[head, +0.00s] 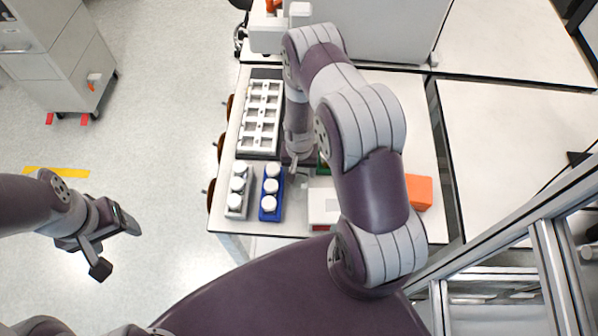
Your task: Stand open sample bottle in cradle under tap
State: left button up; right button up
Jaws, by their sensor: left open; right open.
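White-capped bottles stand in a grey rack (230,213) and a blue rack (268,215) near the front left of the table. I cannot make out an open bottle. A white fixture (268,38) with an orange part above it stands at the table's far end; I cannot tell whether it holds the tap or cradle. My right gripper (301,172) is over the table, just right of the blue rack, partly hidden by my arm. It is open, and I see nothing held in it. My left gripper (122,250) is open and empty over the floor, left of the table.
A white tray (262,117) with square openings lies behind the racks. A white and red box (322,206), a green item (322,162) and an orange box (419,192) are to the right. My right arm covers the table's middle. A grey cabinet (55,60) stands far left.

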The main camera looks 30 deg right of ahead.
jog(key=shift+d+f, duration=0.1)
jog(key=shift+f, duration=0.7)
jog(key=shift+r, duration=0.1)
jog(key=c, duration=0.7)
jog(key=shift+c, duration=0.2)
